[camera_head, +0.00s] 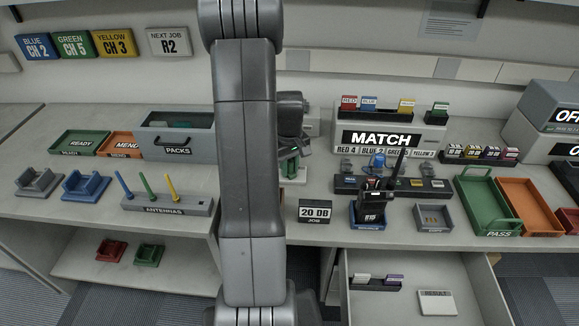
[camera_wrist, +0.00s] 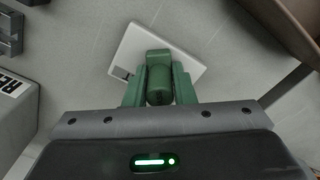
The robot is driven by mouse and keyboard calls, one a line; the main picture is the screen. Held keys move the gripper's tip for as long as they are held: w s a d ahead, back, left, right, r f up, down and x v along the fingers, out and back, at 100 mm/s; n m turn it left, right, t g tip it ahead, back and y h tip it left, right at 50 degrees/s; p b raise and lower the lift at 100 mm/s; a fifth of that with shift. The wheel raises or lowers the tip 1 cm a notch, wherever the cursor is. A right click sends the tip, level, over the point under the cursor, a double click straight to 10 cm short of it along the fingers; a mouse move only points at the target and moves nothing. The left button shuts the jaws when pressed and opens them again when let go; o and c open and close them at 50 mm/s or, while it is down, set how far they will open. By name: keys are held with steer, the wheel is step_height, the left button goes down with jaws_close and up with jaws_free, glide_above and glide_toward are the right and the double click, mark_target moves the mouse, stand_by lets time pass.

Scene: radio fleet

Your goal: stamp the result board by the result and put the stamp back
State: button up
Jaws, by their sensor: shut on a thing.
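My gripper (camera_wrist: 158,75) is shut on a small dark green piece (camera_wrist: 158,86) with a rounded body and a blocky end. Whether it is a stamp cannot be told. In the head view my gripper (camera_head: 291,160) is over the counter, left of the MATCH panel and partly behind my arm. A white plate (camera_wrist: 130,48) with a dark mark lies below the held piece; its edge also shows in the head view (camera_head: 294,177). Contact between them is unclear. A white plate marked RESULT (camera_head: 437,302) lies in the open drawer, beside a rack (camera_head: 376,284) with white- and purple-topped pieces.
The MATCH panel (camera_head: 382,139) stands right of my gripper. A black radio (camera_head: 372,206) stands upright in a blue cradle (camera_head: 367,222). A 20 DB sign (camera_head: 315,212) is at the counter front. A green PASS tray (camera_head: 486,205) and an orange tray (camera_head: 531,208) are at right.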

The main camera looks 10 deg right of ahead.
mark_target(290, 161)
steer(key=shift+r+p, duration=2.45)
steer(key=shift+r, duration=1.05)
steer(key=shift+s+f, duration=0.1)
